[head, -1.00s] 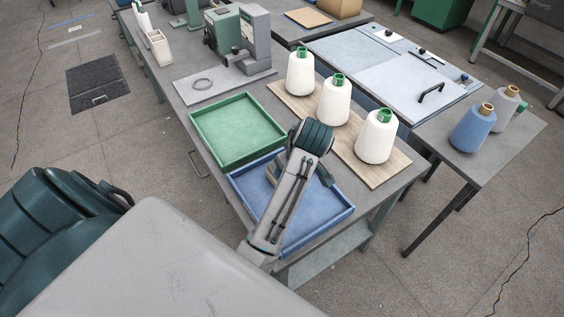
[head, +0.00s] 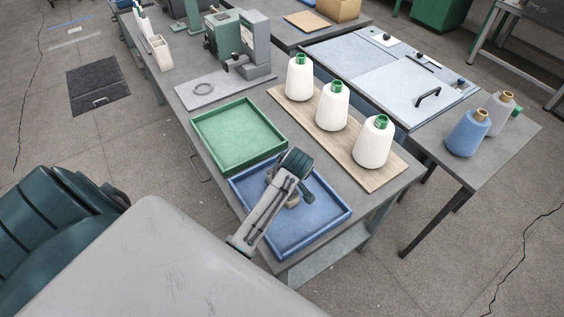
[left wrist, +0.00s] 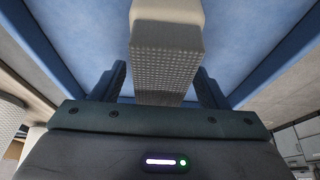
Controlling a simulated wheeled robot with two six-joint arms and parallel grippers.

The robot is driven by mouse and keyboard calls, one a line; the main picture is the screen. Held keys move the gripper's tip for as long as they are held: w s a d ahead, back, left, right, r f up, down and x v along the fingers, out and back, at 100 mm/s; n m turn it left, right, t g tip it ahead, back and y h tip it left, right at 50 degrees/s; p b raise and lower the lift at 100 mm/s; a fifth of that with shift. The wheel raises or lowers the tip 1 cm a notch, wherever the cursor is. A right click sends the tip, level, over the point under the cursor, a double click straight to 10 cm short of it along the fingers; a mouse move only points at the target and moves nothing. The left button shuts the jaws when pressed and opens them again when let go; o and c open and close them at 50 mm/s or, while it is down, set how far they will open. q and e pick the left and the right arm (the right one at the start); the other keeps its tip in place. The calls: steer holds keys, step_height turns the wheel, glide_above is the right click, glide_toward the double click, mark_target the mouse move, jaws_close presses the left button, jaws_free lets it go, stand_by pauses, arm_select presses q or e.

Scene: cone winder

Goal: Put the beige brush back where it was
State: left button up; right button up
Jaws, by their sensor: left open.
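The beige brush (left wrist: 166,45) lies in or just above the blue tray (head: 233,190). In the left wrist view its textured end face is towards me and its body runs away from me. My left gripper (left wrist: 162,85) is open, with one finger on each side of the brush; I cannot tell whether they touch it. In the head view my left arm reaches over the blue tray and hides most of the brush; only a small beige part (head: 293,201) shows beside the arm. My right gripper is not in view.
The empty green tray (head: 240,133) adjoins the blue tray on the same table. Three white cones stand on a wooden board (head: 375,175) to the right.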

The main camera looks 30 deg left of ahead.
arm_select(q)
steer(key=shift+f, duration=0.25)
stand_by(0.6)
steer(key=c, duration=1.2)
